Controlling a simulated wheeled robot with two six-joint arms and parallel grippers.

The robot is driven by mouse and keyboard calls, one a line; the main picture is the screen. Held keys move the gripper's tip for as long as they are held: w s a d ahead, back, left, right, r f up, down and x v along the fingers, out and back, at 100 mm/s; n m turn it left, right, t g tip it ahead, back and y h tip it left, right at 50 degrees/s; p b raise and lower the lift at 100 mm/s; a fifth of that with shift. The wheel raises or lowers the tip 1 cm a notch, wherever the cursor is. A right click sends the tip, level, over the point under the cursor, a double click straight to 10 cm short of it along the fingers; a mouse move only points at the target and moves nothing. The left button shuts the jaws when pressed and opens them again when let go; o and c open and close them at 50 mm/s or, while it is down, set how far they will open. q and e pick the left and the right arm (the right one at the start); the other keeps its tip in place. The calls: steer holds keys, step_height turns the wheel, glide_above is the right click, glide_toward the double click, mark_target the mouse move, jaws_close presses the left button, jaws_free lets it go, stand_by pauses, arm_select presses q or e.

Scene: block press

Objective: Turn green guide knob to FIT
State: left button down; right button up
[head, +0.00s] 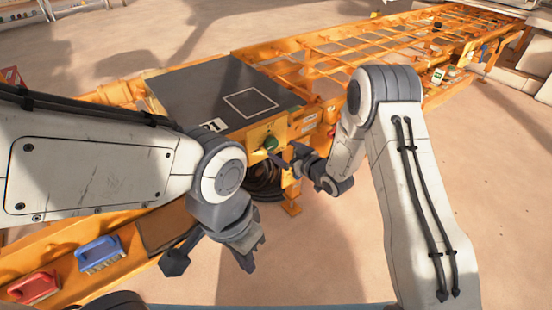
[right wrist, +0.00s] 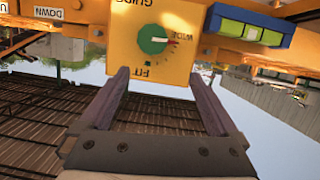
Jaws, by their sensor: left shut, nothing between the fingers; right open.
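The green guide knob (head: 271,142) sits on a yellow panel at the front of the orange machine. In the right wrist view, upside down, the knob (right wrist: 152,39) has a red pointer aimed right, toward a side label that seems to read WIDE. FIT is printed below the knob in that picture. My right gripper (head: 285,155) is open just in front of the panel. In the right wrist view its fingers (right wrist: 156,78) are apart, one on each side below the knob, not closed on it. My left gripper (head: 248,258) is shut and empty, low in front of the machine.
A dark plate (head: 215,85) with a white square outline tops the machine above the panel. A green and blue part (right wrist: 245,27) sits beside the panel. Red (head: 35,287) and blue (head: 99,252) brush-like blocks lie at the lower left.

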mark_target(273, 146)
steer(key=d+f+t+y+b, duration=0.2)
steer(key=d+f, duration=0.1)
steer(key=f, duration=0.3)
arm_select(q)
step_height(273, 146, down, 4)
steer(key=shift+r, duration=0.15)
arm_select(e)
steer(key=shift+m, duration=0.3)
steer(key=x, duration=0.6)
steer(key=r+x, duration=0.1)
steer(key=x, duration=0.2)
steer(key=shift+w+a, duration=0.1)
steer(key=shift+a, duration=0.25)
steer(key=c, duration=1.4)
